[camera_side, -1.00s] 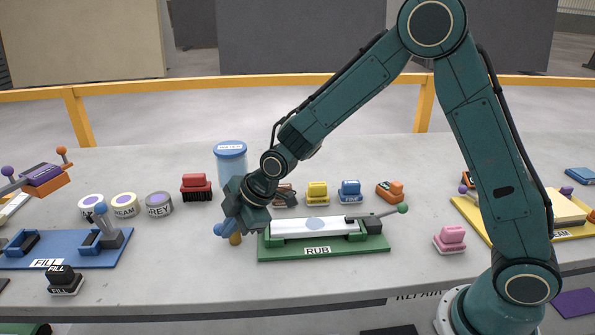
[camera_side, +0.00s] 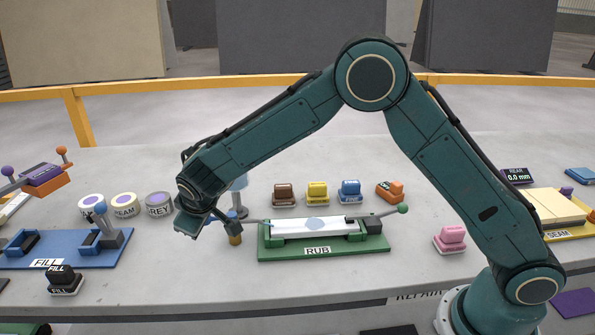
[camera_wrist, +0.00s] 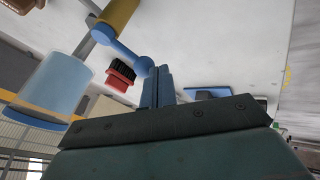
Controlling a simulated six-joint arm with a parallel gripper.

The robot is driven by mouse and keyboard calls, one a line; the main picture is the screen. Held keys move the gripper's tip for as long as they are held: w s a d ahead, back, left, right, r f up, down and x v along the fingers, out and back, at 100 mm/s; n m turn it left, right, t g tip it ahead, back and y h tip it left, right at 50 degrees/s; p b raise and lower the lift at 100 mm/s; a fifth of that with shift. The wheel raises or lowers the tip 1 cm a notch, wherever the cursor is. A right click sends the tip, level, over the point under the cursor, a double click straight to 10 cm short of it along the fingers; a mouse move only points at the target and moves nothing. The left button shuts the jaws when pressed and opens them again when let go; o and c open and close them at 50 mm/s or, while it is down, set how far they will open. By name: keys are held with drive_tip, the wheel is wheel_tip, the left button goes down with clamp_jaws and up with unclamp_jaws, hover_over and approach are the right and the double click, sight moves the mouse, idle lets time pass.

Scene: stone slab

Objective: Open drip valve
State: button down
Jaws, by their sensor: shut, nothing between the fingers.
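The drip valve is a blue lever (camera_wrist: 122,48) with a round knob (camera_wrist: 145,65), beside a brass cylinder (camera_wrist: 120,14) in the wrist view. The brass cylinder also shows in the side view (camera_side: 235,239). A blue water container (camera_wrist: 54,84) stands by it, and in the side view it is mostly hidden behind my arm. My gripper (camera_wrist: 158,72) is shut and empty, its blue fingers right beside the knob. I cannot tell whether they touch it. In the side view the fingers are hard to make out near the valve.
A green RUB fixture (camera_side: 281,252) holding a white bar (camera_side: 290,228) is right of the valve. A blue FILL fixture (camera_side: 110,262) and several round tins (camera_side: 159,204) are to the left. Several coloured blocks stand behind the green fixture.

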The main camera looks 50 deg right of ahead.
drive_tip(key=shift+s+d, duration=0.1)
drive_tip(key=shift+d, duration=0.15)
drive_tip(key=shift+s+d, duration=0.2)
drive_tip(key=shift+d, duration=0.35)
idle(0.4)
drive_tip(key=s+a+r, duration=0.6)
drive_tip(key=r, duration=0.3)
drive_tip(key=shift+s, duration=0.35)
drive_tip(key=shift+d+r, duration=0.15)
idle(0.3)
